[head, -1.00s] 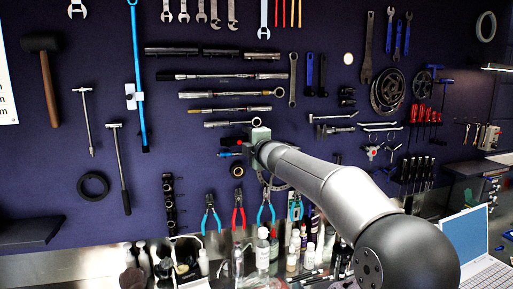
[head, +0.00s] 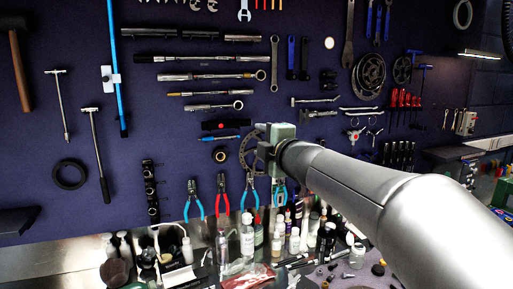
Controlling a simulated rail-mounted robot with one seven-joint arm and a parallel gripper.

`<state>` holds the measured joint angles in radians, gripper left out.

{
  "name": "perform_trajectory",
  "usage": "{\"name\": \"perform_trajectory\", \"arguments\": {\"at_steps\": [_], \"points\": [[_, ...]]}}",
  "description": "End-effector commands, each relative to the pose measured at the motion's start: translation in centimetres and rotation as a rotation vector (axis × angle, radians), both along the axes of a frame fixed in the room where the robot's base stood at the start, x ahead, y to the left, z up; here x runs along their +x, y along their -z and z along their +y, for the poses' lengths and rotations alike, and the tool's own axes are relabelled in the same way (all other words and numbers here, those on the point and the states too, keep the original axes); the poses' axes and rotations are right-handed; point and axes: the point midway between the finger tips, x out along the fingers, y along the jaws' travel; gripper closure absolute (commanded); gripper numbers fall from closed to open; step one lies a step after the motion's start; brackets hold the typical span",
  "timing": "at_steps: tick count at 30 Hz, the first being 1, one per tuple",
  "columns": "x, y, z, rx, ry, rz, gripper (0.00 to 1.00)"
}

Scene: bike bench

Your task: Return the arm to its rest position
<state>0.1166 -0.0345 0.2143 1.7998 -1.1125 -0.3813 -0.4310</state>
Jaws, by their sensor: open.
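My arm (head: 350,185) reaches in from the lower right of the head view toward the tool wall. My gripper (head: 268,150) is at its far end, a small dark and grey-green block in front of the wall. Its fingers are small and partly hidden by the wrist, and I see nothing held in it. It appears just above the row of pliers (head: 222,195) and next to a dark chainring (head: 250,148) that it partly covers.
Wrenches, hammers and torque tools hang on the dark wall (head: 120,215). Bottles (head: 247,235) and small parts crowd the bench below. A dark shelf (head: 18,220) juts out at left. A lamp (head: 480,54) is at upper right.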

Motion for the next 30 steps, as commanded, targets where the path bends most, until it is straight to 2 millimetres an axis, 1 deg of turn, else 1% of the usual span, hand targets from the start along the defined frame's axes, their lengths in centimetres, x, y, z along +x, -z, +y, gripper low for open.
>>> {"name": "perform_trajectory", "arguments": {"at_steps": [2, 5, 6, 8, 9, 11, 12, 13, 14, 15, 17, 18, 21, 22, 24, 26, 28, 30], "points": [[-0.6, 2.1, -2.1, 0.073, 0.104, 0.086, 0.49], [-2.2, 6.6, -6.1, 0.215, 0.303, 0.259, 0.49], [-3.4, 8.8, -7.8, 0.279, 0.391, 0.337, 0.49], [-5.5, 12.3, -10.0, 0.373, 0.522, 0.457, 0.49], [-7.2, 14.6, -11.3, 0.430, 0.605, 0.534, 0.49], [-10.0, 18.0, -12.8, 0.512, 0.724, 0.649, 0.49], [-12.1, 20.1, -13.6, 0.564, 0.802, 0.726, 0.49], [-13.7, 21.7, -14.0, 0.602, 0.858, 0.784, 0.49], [-15.4, 23.3, -14.4, 0.639, 0.915, 0.842, 0.49], [-17.7, 25.2, -14.7, 0.686, 0.988, 0.919, 0.49], [-21.3, 27.9, -14.9, 0.749, 1.092, 1.032, 0.49], [-23.6, 29.4, -14.8, 0.786, 1.155, 1.105, 0.49], [-28.6, 32.3, -14.2, 0.862, 1.289, 1.264, 0.49], [-29.9, 32.9, -13.9, 0.878, 1.322, 1.306, 0.49], [-32.4, 34.0, -13.4, 0.910, 1.383, 1.384, 0.49], [-33.8, 34.6, -13.0, 0.926, 1.419, 1.432, 0.49], [-34.8, 34.9, -12.7, 0.938, 1.444, 1.467, 0.49], [-35.2, 35.1, -12.5, 0.942, 1.454, 1.481, 0.49]]}}
